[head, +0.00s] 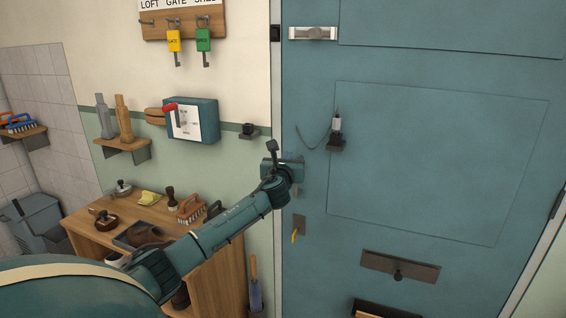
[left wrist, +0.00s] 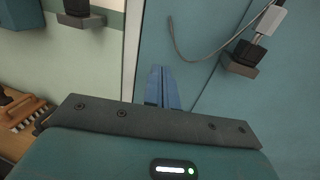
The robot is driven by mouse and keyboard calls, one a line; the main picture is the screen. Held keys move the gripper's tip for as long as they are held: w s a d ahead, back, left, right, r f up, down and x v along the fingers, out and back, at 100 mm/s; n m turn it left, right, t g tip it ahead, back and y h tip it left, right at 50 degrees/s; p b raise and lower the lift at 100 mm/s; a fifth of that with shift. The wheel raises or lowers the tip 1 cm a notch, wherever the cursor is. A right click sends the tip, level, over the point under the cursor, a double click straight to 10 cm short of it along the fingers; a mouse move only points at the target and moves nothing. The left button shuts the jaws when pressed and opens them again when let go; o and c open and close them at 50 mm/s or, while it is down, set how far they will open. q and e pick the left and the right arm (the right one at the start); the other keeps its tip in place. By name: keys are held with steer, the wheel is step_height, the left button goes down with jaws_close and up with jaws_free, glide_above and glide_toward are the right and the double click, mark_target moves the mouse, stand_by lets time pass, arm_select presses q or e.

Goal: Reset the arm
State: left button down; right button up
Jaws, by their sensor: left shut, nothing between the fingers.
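My left arm reaches from the lower left toward the teal door (head: 430,160) in the head view. My left gripper (head: 299,180) is in front of the door's left edge, and the wrist partly hides its fingers. In the left wrist view its two blue fingers (left wrist: 163,72) lie together, shut, with nothing between them. They point at the door close to the pale frame strip. I cannot tell whether they touch the door. My right gripper is not in either view.
A small holder with a corded device (head: 336,140) is on the door, right of the gripper. A yellow key (head: 294,236) sits below. A wooden bench (head: 210,245) with brushes stands left, under a teal switch box (head: 192,120). A letter plate (head: 400,266) is low on the door.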

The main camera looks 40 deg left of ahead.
arm_select(q)
steer(key=shift+a+v, duration=0.15)
steer(key=shift+v, duration=0.6)
steer(key=shift+a+v, duration=0.15)
steer(key=shift+v, duration=0.65)
steer(key=shift+s, duration=0.15)
steer(key=s+d+f+n+g+h, duration=0.1)
steer(key=s+d+f+n+h, duration=0.35)
steer(key=d+f, duration=0.65)
steer(key=s+d+f+n+g+h, duration=0.25)
steer(key=s+d+f+n, duration=0.3)
steer(key=d+f, duration=0.55)
steer(key=s+d+f+n+h, duration=0.1)
steer(key=s+d+f+n, duration=0.2)
steer(key=s, duration=0.4)
steer(key=s+d+f+n+g+h, duration=0.1)
steer(key=s+d+f+n+h, duration=0.1)
steer(key=s+d+n, duration=0.4)
steer(key=s+d+f+n+h, duration=0.2)
steer(key=s+d+f+n, duration=0.3)
steer(key=s+n, duration=0.3)
steer(key=shift+s, duration=0.9)
